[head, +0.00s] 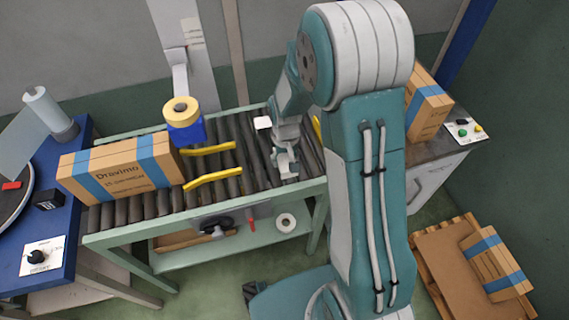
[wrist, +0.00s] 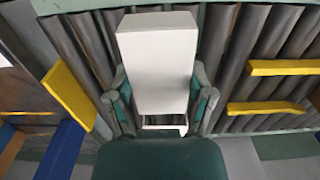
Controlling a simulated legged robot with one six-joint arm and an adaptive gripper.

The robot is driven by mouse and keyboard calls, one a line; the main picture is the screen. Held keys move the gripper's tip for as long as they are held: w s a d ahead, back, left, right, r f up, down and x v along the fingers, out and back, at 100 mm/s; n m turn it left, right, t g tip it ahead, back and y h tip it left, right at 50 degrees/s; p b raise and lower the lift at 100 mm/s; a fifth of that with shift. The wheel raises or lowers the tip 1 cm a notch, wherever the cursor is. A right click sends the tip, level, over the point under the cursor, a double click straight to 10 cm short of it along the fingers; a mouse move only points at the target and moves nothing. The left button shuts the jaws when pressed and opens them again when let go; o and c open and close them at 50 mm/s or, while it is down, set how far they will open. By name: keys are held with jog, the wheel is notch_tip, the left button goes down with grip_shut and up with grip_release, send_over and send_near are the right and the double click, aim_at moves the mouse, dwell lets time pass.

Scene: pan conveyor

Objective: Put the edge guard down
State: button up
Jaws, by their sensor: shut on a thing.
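The edge guard (wrist: 158,60) is a pale grey-white, flat-faced block in the wrist view. My gripper (wrist: 160,100) is shut on it, with one finger along each side. In the head view my gripper (head: 285,160) points down over the right half of the roller conveyor (head: 150,204). The guard shows there only as a small pale piece (head: 289,171) at the fingertips. Rollers lie under the guard in the wrist view. I cannot tell whether it touches them.
Two yellow guide bars (head: 212,178) are left of my gripper. A taped carton (head: 120,168) lies on the conveyor's left end. Another carton (head: 428,103) stands on the right-hand bench. A tape roll (head: 286,222) is on the lower shelf. Rollers between bars and gripper are clear.

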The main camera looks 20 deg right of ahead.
aim_at(284, 165)
jog(key=shift+w+f, duration=0.65)
jog(key=shift+f, duration=1.55)
jog(key=shift+f, duration=0.1)
jog(key=o, duration=0.7)
